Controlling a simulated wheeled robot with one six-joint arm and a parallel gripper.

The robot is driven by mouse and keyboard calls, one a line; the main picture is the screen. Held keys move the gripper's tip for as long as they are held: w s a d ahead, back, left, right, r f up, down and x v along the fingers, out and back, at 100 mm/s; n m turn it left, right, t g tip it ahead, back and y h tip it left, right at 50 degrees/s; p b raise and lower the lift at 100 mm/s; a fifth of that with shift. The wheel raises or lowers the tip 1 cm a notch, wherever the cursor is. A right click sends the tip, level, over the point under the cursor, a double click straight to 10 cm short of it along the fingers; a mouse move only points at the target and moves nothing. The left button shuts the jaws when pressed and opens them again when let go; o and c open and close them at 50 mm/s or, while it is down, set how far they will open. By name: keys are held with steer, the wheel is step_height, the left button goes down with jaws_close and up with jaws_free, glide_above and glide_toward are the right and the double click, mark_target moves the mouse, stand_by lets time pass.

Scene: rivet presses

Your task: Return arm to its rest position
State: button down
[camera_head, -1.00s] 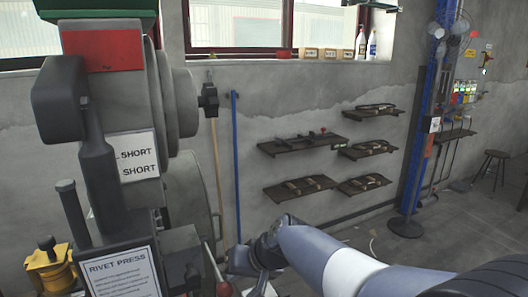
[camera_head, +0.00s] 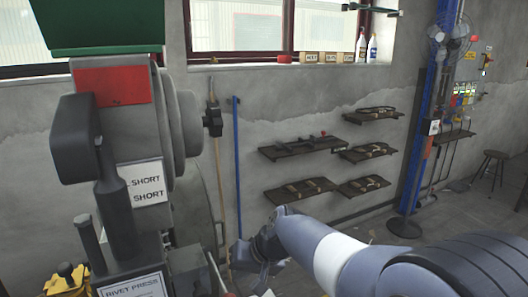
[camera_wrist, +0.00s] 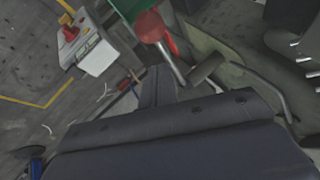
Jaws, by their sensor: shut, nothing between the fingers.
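My arm reaches in from the lower right in the head view. Its wrist end is beside the rivet press (camera_head: 112,130), at the press's lower right. My gripper's fingers are hard to make out there. In the wrist view my gripper (camera_wrist: 157,84) points away from the camera, its dark body filling the bottom. Its fingers are together with nothing between them. A red round knob (camera_wrist: 150,26) and a metal rod lie beyond the fingertips, apart from them as far as I can tell.
A white control box (camera_wrist: 97,52) with a red and yellow button is at upper left in the wrist view. A yellow part (camera_head: 68,279) sits at the press's lower left. Wall shelves (camera_head: 302,147) and a blue post (camera_head: 420,130) stand farther back. Open floor lies at right.

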steer(key=f+t+b, duration=0.1)
steer(key=f+b, duration=0.1)
steer(key=b, duration=0.3)
steer(key=f+t+y+b, duration=0.1)
steer(key=b, duration=0.3)
steer(key=f+t+b, duration=0.1)
steer(key=f+b, duration=0.1)
steer(key=b, duration=0.3)
steer(key=shift+s+d+f+n+y+b, duration=0.3)
steer(key=shift+s+d+f+y, duration=0.05)
steer(key=shift+s+d+y, duration=0.05)
steer(key=shift+d+f+b, duration=0.15)
steer(key=shift+f+b, duration=0.05)
steer(key=shift+b, duration=0.7)
